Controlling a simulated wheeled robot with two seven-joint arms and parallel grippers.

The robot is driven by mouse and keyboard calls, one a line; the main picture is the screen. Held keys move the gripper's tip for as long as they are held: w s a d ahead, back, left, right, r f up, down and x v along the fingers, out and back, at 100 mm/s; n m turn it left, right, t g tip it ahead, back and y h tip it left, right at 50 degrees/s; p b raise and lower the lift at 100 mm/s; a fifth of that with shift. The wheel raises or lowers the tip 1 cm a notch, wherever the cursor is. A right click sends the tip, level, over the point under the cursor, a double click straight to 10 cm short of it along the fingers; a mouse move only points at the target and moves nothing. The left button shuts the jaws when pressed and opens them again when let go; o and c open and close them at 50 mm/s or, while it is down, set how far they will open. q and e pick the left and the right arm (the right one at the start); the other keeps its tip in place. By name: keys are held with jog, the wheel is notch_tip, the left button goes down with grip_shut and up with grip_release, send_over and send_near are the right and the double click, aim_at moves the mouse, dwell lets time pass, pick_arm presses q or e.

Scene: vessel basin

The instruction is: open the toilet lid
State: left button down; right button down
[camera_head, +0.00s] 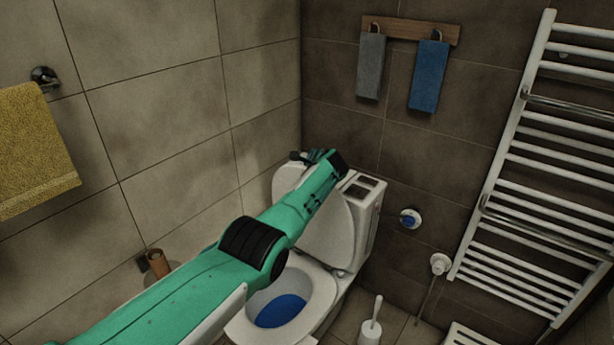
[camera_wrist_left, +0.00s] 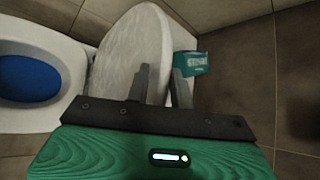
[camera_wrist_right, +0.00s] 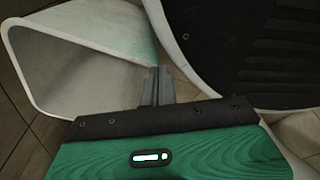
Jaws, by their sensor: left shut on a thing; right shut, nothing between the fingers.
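The white toilet lid (camera_head: 328,238) stands raised, near upright, in front of the cistern (camera_head: 366,195). The seat (camera_head: 318,290) lies down on the bowl, with blue water (camera_head: 281,311) inside. My left arm reaches across the lid, and my left gripper (camera_head: 312,157) is at its upper edge. In the left wrist view the gripper (camera_wrist_left: 163,85) is shut on the lid (camera_wrist_left: 128,50), whose edge runs between the fingers. My arm hides part of the lid and bowl. My right gripper (camera_wrist_right: 157,85) is shut and empty; it is outside the head view.
A toilet brush (camera_head: 371,323) stands right of the bowl. A paper holder (camera_head: 158,263) is on the left wall. A white towel radiator (camera_head: 530,170) is at the right. A teal item (camera_wrist_left: 191,63) shows beyond the left fingers. Tiled walls close in behind the toilet.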

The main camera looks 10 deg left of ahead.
pick_arm(q)
jog(key=shift+d+f, duration=0.1)
jog(key=shift+f, duration=0.1)
pick_arm(e)
jog(key=shift+w, duration=0.1)
pick_arm(q)
jog(key=c, duration=1.4)
grip_release()
jog(key=shift+o, duration=0.4)
jog(key=shift+w+f, duration=0.1)
jog(key=shift+w, duration=0.05)
jog(key=shift+r, duration=0.25)
pick_arm(e)
jog(key=shift+r, duration=0.15)
pick_arm(q)
jog(key=p+v, duration=0.3)
jog(key=v, duration=1)
jog(key=shift+s, duration=0.3)
pick_arm(e)
jog(key=s, duration=0.3)
jog(key=shift+s+d+r, duration=0.15)
jog(key=shift+s+d, duration=0.05)
jog(key=shift+s, duration=0.2)
